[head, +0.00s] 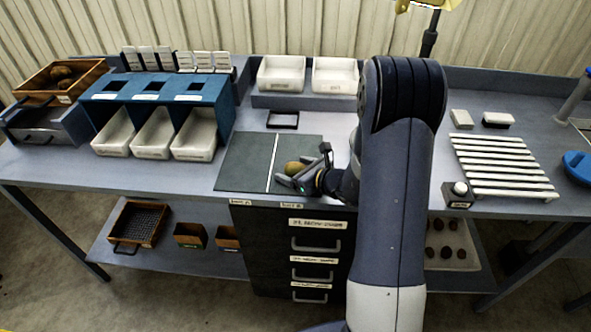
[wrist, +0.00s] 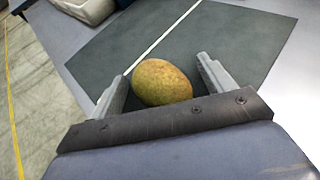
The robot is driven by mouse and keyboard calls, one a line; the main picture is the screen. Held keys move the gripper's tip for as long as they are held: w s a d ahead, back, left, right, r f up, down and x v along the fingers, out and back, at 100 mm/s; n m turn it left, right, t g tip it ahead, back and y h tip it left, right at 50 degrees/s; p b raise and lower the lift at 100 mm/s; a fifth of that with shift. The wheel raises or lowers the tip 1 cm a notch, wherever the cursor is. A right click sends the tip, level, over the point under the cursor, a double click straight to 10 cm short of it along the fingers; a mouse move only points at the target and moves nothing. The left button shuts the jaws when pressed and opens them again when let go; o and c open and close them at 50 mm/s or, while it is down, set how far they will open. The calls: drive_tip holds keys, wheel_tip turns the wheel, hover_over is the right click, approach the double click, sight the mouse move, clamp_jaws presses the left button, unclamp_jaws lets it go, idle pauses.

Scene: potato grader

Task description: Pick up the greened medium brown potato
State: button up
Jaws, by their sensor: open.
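A brown potato with a yellow-green tint (wrist: 162,82) lies on the dark mat (wrist: 240,35), close to the white line across it. In the head view the potato (head: 293,168) is partly hidden by my gripper (head: 294,180). My gripper (wrist: 158,78) is open in the wrist view, with one finger on each side of the potato. The potato sits between the fingers, and a gap shows beside the right finger. Whether the left finger touches it I cannot tell.
White bins (head: 194,138) stand below the blue sorter (head: 160,88) at the left. A small dark tray (head: 283,119) lies behind the mat. The mat's left half is clear.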

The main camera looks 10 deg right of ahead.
drive_tip(key=shift+c, duration=0.4)
drive_tip(key=c, duration=1)
drive_tip(key=shift+r, duration=0.1)
